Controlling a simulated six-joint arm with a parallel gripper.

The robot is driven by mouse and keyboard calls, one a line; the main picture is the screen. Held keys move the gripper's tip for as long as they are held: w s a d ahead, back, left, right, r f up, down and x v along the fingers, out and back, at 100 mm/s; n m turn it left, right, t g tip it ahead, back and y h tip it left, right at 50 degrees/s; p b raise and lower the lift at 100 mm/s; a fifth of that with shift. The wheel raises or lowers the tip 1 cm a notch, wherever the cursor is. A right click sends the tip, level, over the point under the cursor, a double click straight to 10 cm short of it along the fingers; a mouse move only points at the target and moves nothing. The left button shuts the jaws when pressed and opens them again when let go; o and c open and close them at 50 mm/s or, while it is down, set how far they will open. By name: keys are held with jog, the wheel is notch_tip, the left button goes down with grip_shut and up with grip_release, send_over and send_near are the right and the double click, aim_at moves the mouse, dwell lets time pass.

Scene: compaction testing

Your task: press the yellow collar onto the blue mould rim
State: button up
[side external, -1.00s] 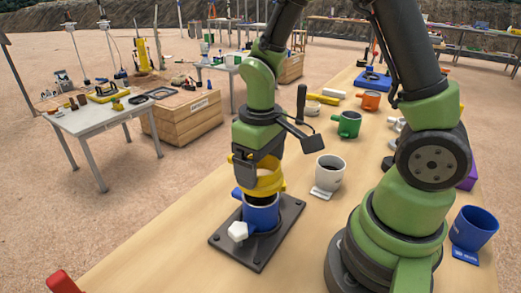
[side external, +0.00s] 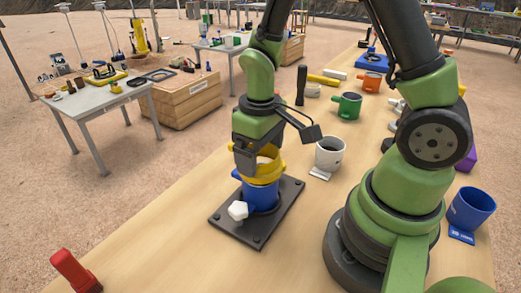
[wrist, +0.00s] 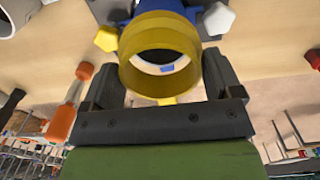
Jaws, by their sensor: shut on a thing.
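The yellow collar (side external: 268,171) is held in my gripper (side external: 258,160), whose dark fingers close on it from two sides. The blue mould (side external: 262,195) stands upright on a dark base plate (side external: 235,228) with a white star knob (side external: 238,210) at its front. The collar is directly above the mould, its lower edge at the blue rim; I cannot tell whether it is fully seated or level. In the wrist view the collar (wrist: 160,40) sits between the fingers of my gripper (wrist: 165,78), and it hides most of the mould.
A white mug (side external: 330,155) stands close right of the base plate. A green mug (side external: 346,106) and an orange mug (side external: 371,80) are farther back. A blue mug (side external: 471,208) is at the right and a red object (side external: 72,269) at the front left.

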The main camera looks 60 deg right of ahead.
jog(key=shift+f, duration=1.15)
jog(key=o, duration=0.8)
jog(key=shift+r, duration=2.5)
notch_tip(320, 180, up, 10)
jog(key=s+a+r+m+t, duration=0.1)
jog(key=s+r+t, duration=0.1)
jog(key=s, duration=0.1)
jog(key=s+r+m+t+y, duration=0.1)
jog(key=s+r+t, duration=0.1)
jog(key=s, duration=0.1)
jog(key=s+a+r+m+t+y, duration=0.1)
jog(key=s+r+m+t, duration=0.1)
jog(key=s+t, duration=0.1)
jog(key=shift+s+a+r, duration=0.3)
jog(key=shift+s+a, duration=0.05)
